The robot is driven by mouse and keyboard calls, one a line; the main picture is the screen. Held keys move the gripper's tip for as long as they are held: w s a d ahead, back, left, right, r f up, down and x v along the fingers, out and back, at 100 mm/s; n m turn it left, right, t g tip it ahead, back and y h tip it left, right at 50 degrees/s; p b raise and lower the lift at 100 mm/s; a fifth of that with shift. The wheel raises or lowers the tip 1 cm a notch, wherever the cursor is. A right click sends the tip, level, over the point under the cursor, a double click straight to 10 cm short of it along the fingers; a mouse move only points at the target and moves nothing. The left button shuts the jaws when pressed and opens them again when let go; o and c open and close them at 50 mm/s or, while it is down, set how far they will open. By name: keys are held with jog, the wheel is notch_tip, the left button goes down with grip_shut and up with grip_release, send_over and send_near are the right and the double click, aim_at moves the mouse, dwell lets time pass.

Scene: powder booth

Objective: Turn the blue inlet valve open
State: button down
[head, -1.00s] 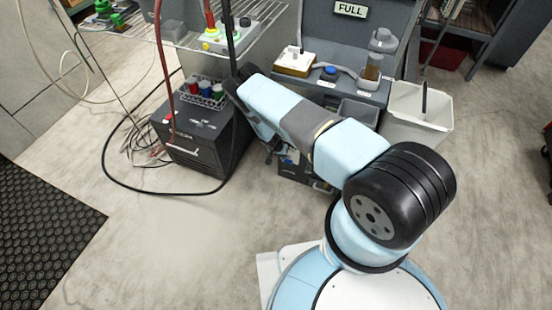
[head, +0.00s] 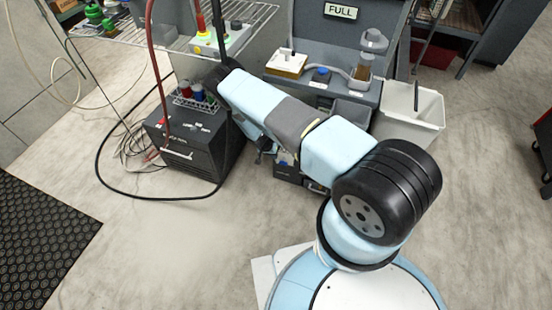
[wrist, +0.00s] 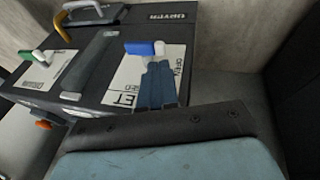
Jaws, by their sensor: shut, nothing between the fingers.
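The blue inlet valve handle (wrist: 139,48) is a short blue lever with a white end, on the face of a dark dryer box (wrist: 190,28). It lies sideways across a white panel with partly hidden lettering, in the wrist view. My gripper (wrist: 158,62) is shut and empty. Its fingertips are right at the handle, near the white end; I cannot tell whether they touch. The fingers cover part of the white panel. In the head view the dryer box (head: 287,171) is mostly hidden behind my arm, and the valve cannot be made out.
A black machine (head: 190,143) with cables stands left of my arm, a pale bin (head: 413,112) right.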

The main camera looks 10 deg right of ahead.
jog(key=w+v, duration=0.1)
jog(key=v, duration=0.8)
jog(key=shift+s+r, duration=0.4)
jog(key=shift+r, duration=0.05)
jog(key=shift+d, duration=0.1)
